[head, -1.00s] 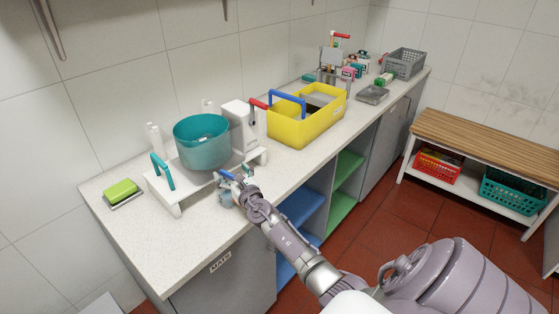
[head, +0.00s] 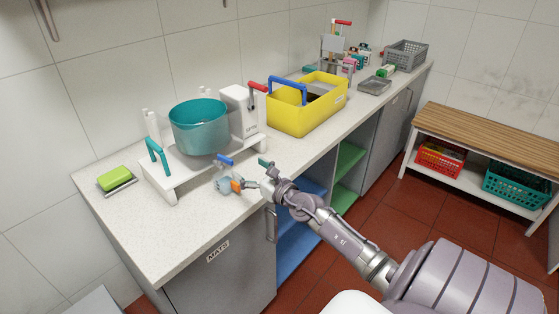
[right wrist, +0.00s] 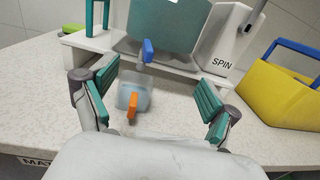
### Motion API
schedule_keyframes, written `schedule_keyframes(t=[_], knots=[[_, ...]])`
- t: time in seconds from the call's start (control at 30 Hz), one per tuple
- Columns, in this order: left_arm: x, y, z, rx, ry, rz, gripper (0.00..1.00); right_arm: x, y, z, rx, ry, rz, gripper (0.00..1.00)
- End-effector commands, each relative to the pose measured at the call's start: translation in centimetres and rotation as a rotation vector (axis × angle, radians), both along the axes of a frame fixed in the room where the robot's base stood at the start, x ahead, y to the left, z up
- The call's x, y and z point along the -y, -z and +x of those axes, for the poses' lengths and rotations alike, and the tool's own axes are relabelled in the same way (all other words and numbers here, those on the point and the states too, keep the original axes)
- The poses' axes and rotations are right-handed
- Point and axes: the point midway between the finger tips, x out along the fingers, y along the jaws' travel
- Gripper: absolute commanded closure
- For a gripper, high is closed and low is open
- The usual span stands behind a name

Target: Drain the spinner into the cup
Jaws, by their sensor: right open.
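The spinner is a translucent teal bowl (head: 199,128) on a white stand (head: 170,187), beside a white housing marked SPIN (right wrist: 222,40). A blue lever (head: 225,160) sits at its front low edge and also shows in the right wrist view (right wrist: 147,50). The pale translucent cup (head: 225,185), with an orange handle (right wrist: 132,107), stands on the counter just below and in front of the lever. I cannot tell whether it is exactly under the outlet or holds liquid. My right gripper (head: 259,174) is open and empty, short of the cup. My left gripper is out of view.
A green sponge (head: 115,178) on a small tray lies at the counter's left end. A yellow caddy (head: 300,118) with a blue handle stands right of the spinner. The front strip of the counter (head: 170,240) is clear.

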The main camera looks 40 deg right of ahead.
Motion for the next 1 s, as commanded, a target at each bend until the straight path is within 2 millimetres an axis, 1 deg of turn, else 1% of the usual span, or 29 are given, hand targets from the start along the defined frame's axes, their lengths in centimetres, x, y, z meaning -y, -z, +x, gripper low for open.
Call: schedule_keyframes(t=[0.03,0.2,0.3,0.57,1.0], knots=[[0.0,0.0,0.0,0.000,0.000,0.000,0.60,0.0,0.2,-1.2,-0.003,0.000,0.000,0.12],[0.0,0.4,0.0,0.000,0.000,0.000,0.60,0.0,0.2,-4.6,-0.002,0.000,-0.002,0.12],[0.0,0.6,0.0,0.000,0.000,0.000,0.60,0.3,2.4,-4.4,-0.026,0.014,0.087,0.12],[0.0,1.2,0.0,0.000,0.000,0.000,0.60,0.6,7.6,-4.9,-0.086,0.055,0.299,0.12],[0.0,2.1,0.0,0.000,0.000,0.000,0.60,0.6,16.2,-6.6,-0.177,0.153,0.634,0.12]])
